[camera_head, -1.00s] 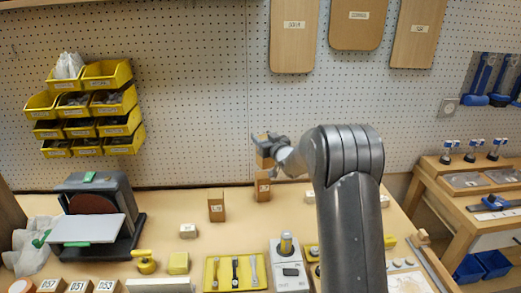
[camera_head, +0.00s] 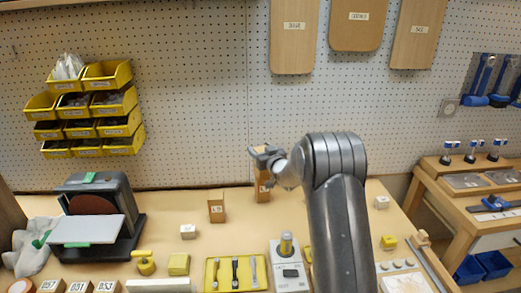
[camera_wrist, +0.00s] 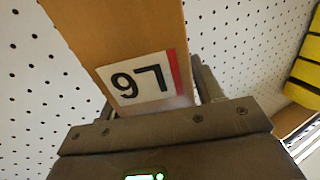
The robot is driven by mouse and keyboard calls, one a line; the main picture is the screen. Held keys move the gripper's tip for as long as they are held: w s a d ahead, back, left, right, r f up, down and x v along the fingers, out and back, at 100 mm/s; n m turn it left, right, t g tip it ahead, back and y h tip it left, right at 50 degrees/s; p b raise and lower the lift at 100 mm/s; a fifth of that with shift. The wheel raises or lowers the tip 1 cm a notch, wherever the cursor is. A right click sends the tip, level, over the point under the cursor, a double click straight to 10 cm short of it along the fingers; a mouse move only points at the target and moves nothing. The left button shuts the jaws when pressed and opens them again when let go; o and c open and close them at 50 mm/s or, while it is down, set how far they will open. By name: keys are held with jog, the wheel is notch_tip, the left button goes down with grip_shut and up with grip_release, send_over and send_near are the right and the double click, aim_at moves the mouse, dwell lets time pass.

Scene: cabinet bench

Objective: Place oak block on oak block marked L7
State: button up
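My gripper (camera_head: 265,157) is at the back of the bench by the pegboard. It is shut on an oak block (camera_wrist: 115,28), which stands out between the fingers in the wrist view. The label on this block appears upside down and looks like L6. In the head view, another upright oak block (camera_head: 262,191) with a small label stands directly below the gripper. Its label is too small to read there. A third labelled oak block (camera_head: 216,210) stands to the left.
A sander (camera_head: 95,215) stands at the left and a yellow tray (camera_head: 212,283) at the front. A white device (camera_head: 288,272) stands right of the tray. Small white blocks (camera_head: 188,231) lie about. Yellow bins (camera_head: 107,75) and boards (camera_head: 293,35) hang on the pegboard.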

jog(key=shift+o, duration=1.1)
jog(key=shift+r, duration=0.15)
jog(key=v, duration=1.2)
jog(key=s+d+r+m+g+h, duration=0.2)
jog(key=s+r+h, duration=0.25)
jog(key=s, duration=0.35)
jog(key=s+d+r+m+g+h, duration=0.1)
jog(key=s+d+r+g+h, duration=0.15)
jog(key=s+r, duration=0.4)
jog(key=s+a+f+m+g, duration=0.1)
jog(key=s+g, duration=0.5)
jog(key=s, duration=2.4)
jog(key=shift+s+a+f, duration=0.3)
jog(key=shift+a+f, duration=0.35)
jog(key=shift+f, duration=0.15)
